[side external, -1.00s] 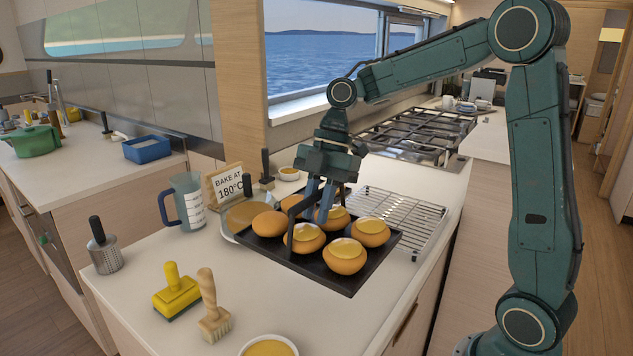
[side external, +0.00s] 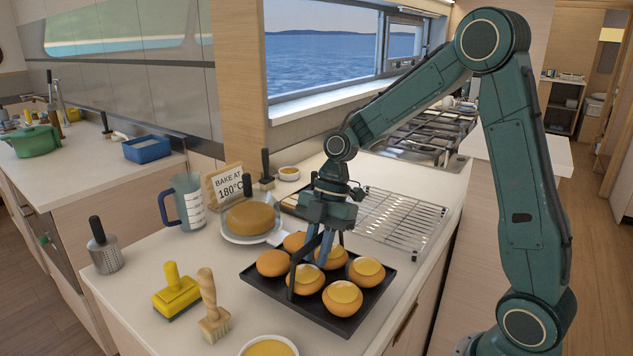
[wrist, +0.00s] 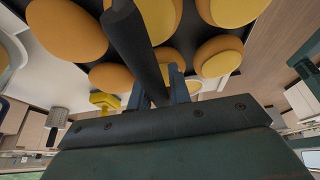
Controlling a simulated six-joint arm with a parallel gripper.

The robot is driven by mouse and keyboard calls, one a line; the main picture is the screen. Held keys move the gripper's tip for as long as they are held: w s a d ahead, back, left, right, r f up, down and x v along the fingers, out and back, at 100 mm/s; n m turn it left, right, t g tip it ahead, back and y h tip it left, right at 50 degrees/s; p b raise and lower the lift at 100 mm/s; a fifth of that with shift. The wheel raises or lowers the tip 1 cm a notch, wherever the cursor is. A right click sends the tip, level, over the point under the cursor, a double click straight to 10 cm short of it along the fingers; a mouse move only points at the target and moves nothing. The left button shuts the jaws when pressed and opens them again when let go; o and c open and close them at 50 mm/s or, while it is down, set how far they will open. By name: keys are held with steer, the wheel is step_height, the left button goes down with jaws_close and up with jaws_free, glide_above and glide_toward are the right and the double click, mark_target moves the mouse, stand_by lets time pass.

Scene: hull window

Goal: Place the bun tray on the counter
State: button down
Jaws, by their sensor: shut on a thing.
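The dark bun tray (side external: 290,306) carries several golden buns (side external: 343,298), some with a glossy yellow glaze on top. A dark handle (side external: 292,270) arches over the tray. My gripper (side external: 322,258) is above the tray, its fingers shut on the handle, which crosses between the fingers in the wrist view (wrist: 158,92). The tray looks level over the front of the pale counter (side external: 220,262). I cannot tell whether its underside touches the counter. The buns partly hide the tray's floor.
A wire rack (side external: 402,222) lies behind the tray. A plate with a brown cake (side external: 250,218), a measuring jug (side external: 188,202) and a "BAKE AT 180°C" sign (side external: 229,187) stand behind left.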

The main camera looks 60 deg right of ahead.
steer(key=shift+f, duration=1.75)
steer(key=shift+f, duration=0.15)
steer(key=c, duration=1.3)
jaws_free()
steer(key=v, duration=1.2)
steer(key=shift+s, duration=0.1)
